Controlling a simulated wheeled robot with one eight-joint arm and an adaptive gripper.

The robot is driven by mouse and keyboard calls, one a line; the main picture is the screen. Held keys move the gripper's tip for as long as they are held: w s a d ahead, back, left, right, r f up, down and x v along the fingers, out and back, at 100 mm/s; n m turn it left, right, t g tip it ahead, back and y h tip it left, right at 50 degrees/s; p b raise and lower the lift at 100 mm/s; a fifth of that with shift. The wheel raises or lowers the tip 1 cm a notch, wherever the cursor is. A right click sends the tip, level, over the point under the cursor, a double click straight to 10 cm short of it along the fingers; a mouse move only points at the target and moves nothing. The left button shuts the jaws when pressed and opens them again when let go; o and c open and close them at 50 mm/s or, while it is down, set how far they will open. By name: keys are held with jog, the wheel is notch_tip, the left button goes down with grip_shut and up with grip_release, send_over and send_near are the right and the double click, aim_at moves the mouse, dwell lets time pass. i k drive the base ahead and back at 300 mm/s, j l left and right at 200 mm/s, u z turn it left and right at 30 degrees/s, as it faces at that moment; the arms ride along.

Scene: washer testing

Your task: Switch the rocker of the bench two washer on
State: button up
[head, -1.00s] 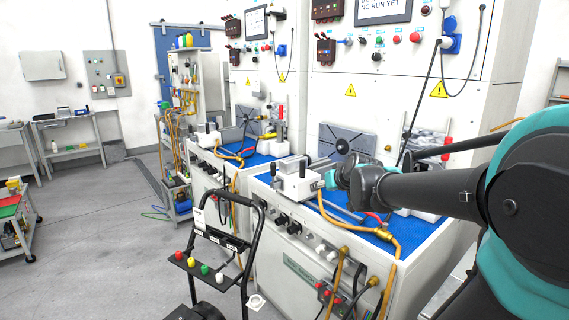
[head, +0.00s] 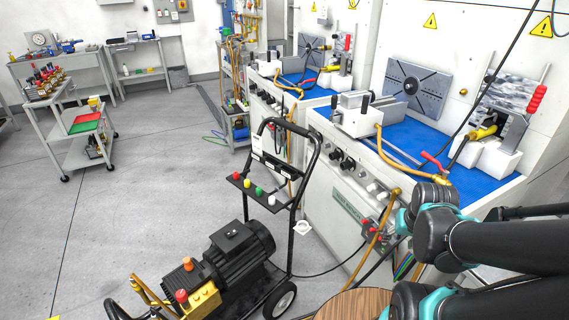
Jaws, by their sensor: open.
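A pressure washer with a black motor (head: 240,250), a brass-coloured pump (head: 203,298) and a black handle frame (head: 312,160) stands on the floor in front of the near bench. A small box (head: 230,234) sits on top of its motor. I cannot make out a rocker on it, nor tell which bench number it belongs to. The near test bench (head: 335,205) has a blue top and a front panel with knobs; a second bench (head: 262,112) stands behind it. My arm comes in at the lower right, in front of the near bench. My gripper is not visible.
A round wooden top (head: 358,306) is at the bottom edge, close to my arm. Orange hoses and black cables hang by the near bench front. A trolley (head: 75,138) with red and green trays stands at left. The grey floor between is open.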

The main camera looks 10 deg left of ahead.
aim_at(232, 233)
jog(key=u, duration=1.35)
